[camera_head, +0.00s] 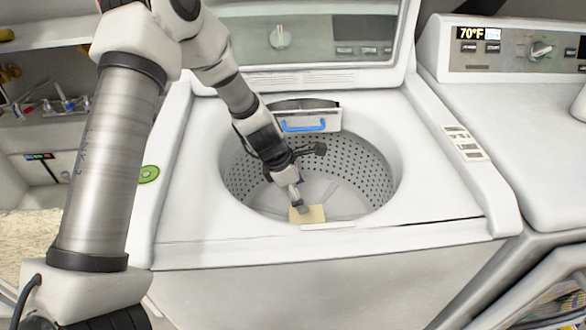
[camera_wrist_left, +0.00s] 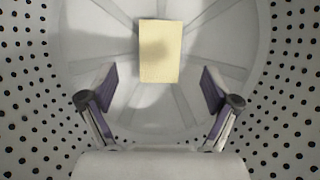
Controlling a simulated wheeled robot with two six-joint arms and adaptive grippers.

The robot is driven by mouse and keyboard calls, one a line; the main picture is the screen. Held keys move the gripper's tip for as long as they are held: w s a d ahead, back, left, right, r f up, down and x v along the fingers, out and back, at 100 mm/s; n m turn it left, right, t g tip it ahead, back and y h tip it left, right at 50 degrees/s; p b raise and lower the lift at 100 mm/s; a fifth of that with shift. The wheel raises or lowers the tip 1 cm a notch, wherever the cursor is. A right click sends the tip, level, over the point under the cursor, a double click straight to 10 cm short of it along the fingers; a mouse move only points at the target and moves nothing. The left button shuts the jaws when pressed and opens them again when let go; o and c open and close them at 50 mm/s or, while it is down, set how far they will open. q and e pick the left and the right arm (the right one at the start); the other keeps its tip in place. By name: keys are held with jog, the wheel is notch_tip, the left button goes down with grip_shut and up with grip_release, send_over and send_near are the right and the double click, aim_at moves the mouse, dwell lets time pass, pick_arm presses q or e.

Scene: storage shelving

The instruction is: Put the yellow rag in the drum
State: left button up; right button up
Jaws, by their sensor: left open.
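The yellow rag (camera_head: 307,214) is a pale yellow rectangle, seen near the front rim of the washer drum (camera_head: 365,178). In the left wrist view the rag (camera_wrist_left: 160,50) lies against the ribbed drum floor, ahead of my fingertips; I cannot tell whether it rests on the floor or is above it. My left gripper (camera_head: 297,198) reaches down into the drum opening. In the left wrist view its two fingers (camera_wrist_left: 158,88) are spread wide, with nothing between them and the rag apart from them. My right gripper is not in view.
The washer's raised lid (camera_head: 310,10) stands behind the opening. A drawer with a blue handle (camera_head: 304,125) sits at the drum's back edge. A second machine (camera_head: 535,120) stands to the right. A sink with taps (camera_head: 65,102) is at left.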

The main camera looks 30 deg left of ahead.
pick_arm(q)
jog(key=p+v, duration=0.3)
jog(key=v, duration=0.3)
jog(key=shift+r+p, duration=0.25)
jog(key=shift+p, duration=0.15)
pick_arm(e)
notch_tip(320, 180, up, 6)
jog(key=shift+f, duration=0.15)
pick_arm(q)
jog(key=shift+s+a, duration=0.1)
